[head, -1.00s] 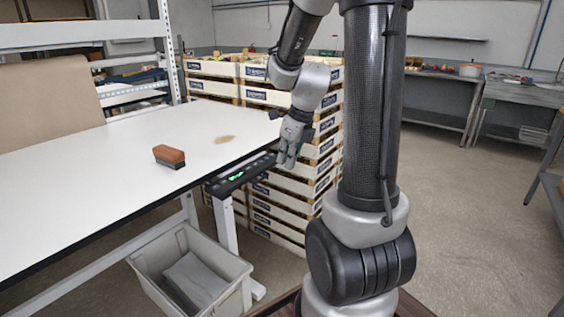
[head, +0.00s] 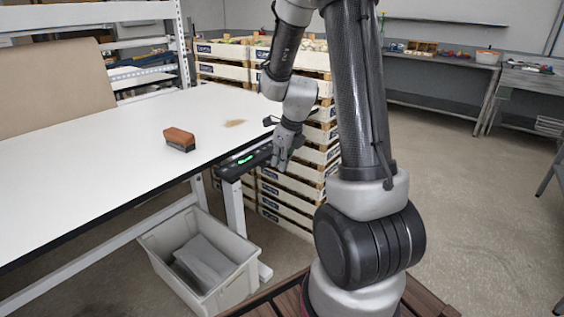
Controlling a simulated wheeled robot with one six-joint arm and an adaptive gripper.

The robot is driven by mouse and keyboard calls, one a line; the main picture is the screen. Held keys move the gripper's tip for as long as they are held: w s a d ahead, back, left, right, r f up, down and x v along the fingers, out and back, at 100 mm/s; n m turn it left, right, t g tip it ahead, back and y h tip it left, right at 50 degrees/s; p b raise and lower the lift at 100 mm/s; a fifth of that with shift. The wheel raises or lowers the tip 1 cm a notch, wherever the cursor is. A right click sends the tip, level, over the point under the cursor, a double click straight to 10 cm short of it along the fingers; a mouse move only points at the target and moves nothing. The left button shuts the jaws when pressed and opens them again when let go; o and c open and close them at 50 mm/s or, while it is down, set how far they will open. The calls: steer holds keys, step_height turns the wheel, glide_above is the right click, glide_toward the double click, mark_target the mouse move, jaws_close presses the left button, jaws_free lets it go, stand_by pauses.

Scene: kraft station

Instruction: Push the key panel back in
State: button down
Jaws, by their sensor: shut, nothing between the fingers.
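The key panel (head: 243,162) is a dark, narrow unit with a lit green display. It sticks out from under the front edge of the white table (head: 120,150). My gripper (head: 281,163) is shut and empty, pointing down at the right end of the panel. It overlaps the panel's right end in the picture. I cannot tell whether the fingers touch it.
An orange-brown brush or block (head: 180,139) lies on the table near a brown stain (head: 235,123). A grey bin (head: 205,275) stands on the floor below. Stacked wooden crates (head: 290,205) stand behind my gripper.

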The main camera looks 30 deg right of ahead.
mark_target(260, 156)
steer(key=w+a, duration=0.1)
steer(key=w, duration=0.2)
steer(key=w+a, duration=0.1)
steer(key=w, duration=0.1)
steer(key=w+a, duration=0.1)
steer(key=w, duration=0.2)
steer(key=shift+w+a, duration=0.1)
steer(key=shift+w, duration=0.25)
steer(key=shift+s+d+r, duration=0.1)
steer(key=shift+s+d, duration=0.2)
steer(key=shift+s, duration=0.15)
steer(key=s+v, duration=0.2)
steer(key=v, duration=0.9)
steer(key=shift+s+d, duration=0.2)
steer(key=shift+d, duration=0.2)
